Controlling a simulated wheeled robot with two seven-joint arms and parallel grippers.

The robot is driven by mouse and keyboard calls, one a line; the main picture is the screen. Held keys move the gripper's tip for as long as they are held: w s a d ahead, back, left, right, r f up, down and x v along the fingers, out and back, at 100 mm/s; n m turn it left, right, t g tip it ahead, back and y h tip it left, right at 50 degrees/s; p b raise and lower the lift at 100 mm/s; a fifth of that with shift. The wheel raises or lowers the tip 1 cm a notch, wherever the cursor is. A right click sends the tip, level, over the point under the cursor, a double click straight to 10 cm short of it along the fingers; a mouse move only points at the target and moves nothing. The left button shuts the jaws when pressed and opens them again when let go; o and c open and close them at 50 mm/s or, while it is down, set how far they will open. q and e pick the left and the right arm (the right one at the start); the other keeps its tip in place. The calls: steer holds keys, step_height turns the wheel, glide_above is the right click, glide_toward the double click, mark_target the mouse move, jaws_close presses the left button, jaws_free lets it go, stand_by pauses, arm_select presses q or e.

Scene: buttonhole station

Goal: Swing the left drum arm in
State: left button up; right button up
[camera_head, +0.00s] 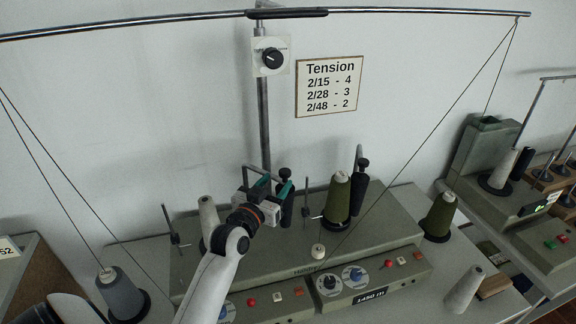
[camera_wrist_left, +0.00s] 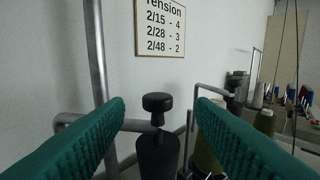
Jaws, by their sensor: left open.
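The left drum arm is a bent grey rod (camera_head: 257,170) with a black drum (camera_head: 287,212) and a black knob (camera_head: 285,173) on top, at the back of the winding machine. In the left wrist view the knob (camera_wrist_left: 157,101) stands upright between my fingers, with the drum (camera_wrist_left: 157,157) below it and the grey rod (camera_wrist_left: 135,125) behind. My left gripper (camera_head: 275,187) is open around the knob's sides, with a gap showing on each side. Its teal fingers partly hide the rod. The right drum (camera_head: 357,192) stands behind a green yarn cone (camera_head: 338,198). My right gripper is not in view.
A vertical grey pole (camera_head: 264,125) rises just behind the left drum. A tension sign (camera_head: 329,86) hangs on the wall. A grey cone (camera_head: 121,295) stands at the left and a green cone (camera_head: 440,213) at the right. Yarn lines run down from the top bar (camera_head: 420,11).

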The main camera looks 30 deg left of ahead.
mark_target(288, 169)
arm_select(q)
steer(key=w, duration=0.4)
steer(key=shift+w+a+p, duration=0.15)
steer(key=shift+a+p, duration=0.2)
steer(key=shift+a, duration=0.05)
steer(key=w, duration=0.2)
steer(key=shift+w+a+f, duration=0.2)
steer(key=shift+w+a, duration=0.05)
steer(key=shift+w, duration=0.4)
steer(key=shift+w+p, duration=0.3)
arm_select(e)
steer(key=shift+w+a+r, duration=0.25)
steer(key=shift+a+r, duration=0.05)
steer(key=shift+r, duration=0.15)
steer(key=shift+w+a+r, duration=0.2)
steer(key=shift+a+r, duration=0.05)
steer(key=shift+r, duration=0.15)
arm_select(q)
jaws_close()
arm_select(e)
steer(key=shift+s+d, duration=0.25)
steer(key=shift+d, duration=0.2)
